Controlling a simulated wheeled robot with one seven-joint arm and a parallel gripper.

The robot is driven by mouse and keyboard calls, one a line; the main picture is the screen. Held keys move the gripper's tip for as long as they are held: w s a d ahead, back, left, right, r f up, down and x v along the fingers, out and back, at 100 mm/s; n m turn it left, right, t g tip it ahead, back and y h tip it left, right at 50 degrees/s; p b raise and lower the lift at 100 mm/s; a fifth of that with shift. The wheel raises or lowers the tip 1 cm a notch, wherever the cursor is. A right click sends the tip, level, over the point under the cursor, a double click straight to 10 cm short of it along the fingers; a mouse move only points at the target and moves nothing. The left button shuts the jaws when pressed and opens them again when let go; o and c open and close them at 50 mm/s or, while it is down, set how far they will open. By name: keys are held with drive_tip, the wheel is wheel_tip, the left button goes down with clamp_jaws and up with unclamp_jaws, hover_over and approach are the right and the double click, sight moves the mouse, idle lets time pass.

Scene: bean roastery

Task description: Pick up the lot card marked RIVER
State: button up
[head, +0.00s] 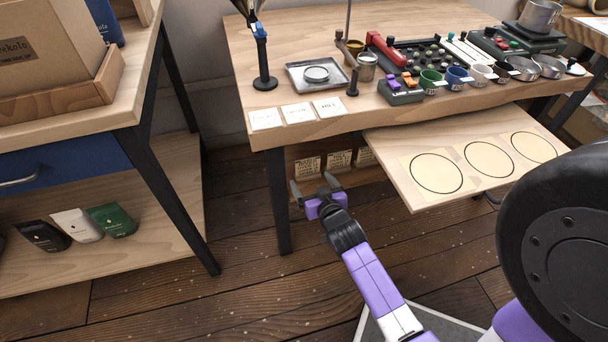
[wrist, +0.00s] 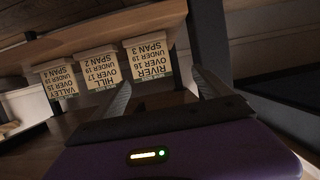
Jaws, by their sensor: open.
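The card marked RIVER (wrist: 148,62) shows upside down in the wrist view, with the lines OVER 16, UNDER 19, SPAN 3. It hangs upright at the wooden shelf edge, at the right end of a row of cards. In the head view it appears to be the leftmost card (head: 307,165) under the table. My gripper (head: 313,183) is open and empty just in front of that card. In the wrist view its two fingers (wrist: 161,79) spread either side of the card's lower picture edge. I see no clear contact.
The HILL card (wrist: 105,68) and VALLEY card (wrist: 57,80) hang beside RIVER. A pull-out board (head: 403,184) with printed circles juts out at the right. A dark table leg (head: 279,200) stands close left. Several white cards (head: 298,113) lie on the table above.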

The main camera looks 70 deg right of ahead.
sight(308, 164)
drive_tip(key=shift+m+g+h, duration=0.3)
drive_tip(key=d, duration=0.1)
drive_tip(key=w+d, duration=0.1)
drive_tip(key=d, duration=0.1)
drive_tip(key=d+f, duration=0.1)
drive_tip(key=shift+w+d+f+b, duration=0.1)
drive_tip(key=shift+w+d+b, duration=0.2)
drive_tip(key=shift+d+b, duration=0.1)
drive_tip(key=b+x, duration=0.1)
drive_tip(key=x, duration=0.4)
drive_tip(key=shift+w+d+b, duration=0.15)
drive_tip(key=shift+w+b, duration=0.15)
drive_tip(key=c, duration=1.1)
